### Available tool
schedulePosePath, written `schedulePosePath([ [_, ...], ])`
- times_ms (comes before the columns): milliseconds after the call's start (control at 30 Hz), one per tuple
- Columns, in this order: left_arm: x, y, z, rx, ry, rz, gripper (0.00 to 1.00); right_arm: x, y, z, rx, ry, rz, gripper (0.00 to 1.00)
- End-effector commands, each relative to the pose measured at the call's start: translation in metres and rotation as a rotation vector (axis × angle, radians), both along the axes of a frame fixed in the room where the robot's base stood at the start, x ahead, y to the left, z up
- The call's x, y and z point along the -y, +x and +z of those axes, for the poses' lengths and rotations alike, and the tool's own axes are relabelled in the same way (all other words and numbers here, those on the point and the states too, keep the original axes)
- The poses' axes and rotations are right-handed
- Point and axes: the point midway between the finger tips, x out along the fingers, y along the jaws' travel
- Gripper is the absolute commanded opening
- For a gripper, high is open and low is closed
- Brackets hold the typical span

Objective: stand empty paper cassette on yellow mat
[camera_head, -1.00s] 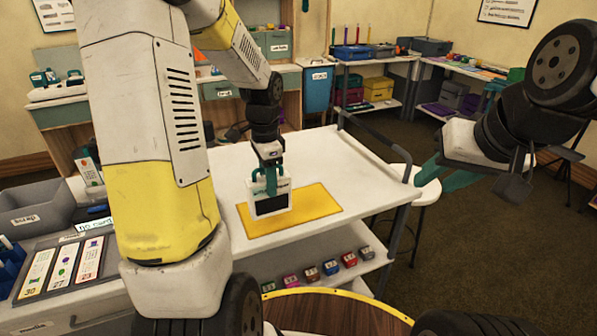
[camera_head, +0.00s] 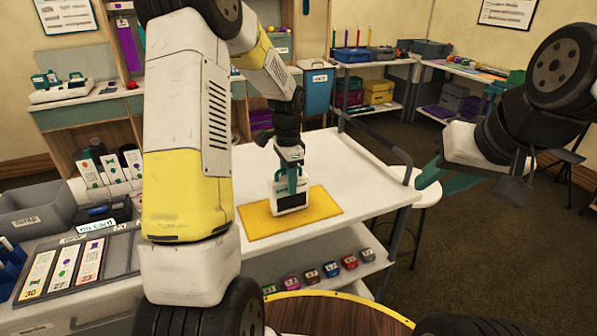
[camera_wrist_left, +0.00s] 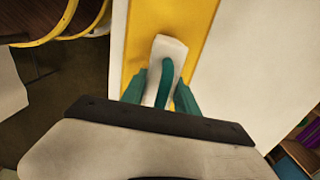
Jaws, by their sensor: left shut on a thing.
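The paper cassette (camera_head: 292,203) is a white upright box with a dark window and a teal handle. My left gripper (camera_head: 291,180) is shut on it from above, at the handle.
The mat lies on a white cart top (camera_head: 345,170) with a dark rail (camera_head: 378,140) at its right end. A grey bin (camera_head: 35,208) and card tray (camera_head: 78,263) stand at the left. Small coloured blocks (camera_head: 331,269) sit on the lower shelf. The cart top behind the mat is clear.

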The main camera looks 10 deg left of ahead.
Motion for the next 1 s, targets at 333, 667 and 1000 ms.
schedulePosePath([
  [333, 0.000, 0.000, -0.003, -0.001, 0.000, 0.000, 0.58, 0.000, 0.000, 0.000, 0.000, 0.000, 0.000, 0.36],
  [667, 0.000, 0.000, 0.001, 0.001, 0.000, 0.000, 0.58, 0.000, 0.000, 0.000, 0.000, 0.000, 0.000, 0.36],
  [1000, 0.000, 0.001, 0.063, 0.004, 0.000, 0.001, 0.58, 0.000, 0.000, 0.000, 0.000, 0.000, 0.000, 0.36],
])
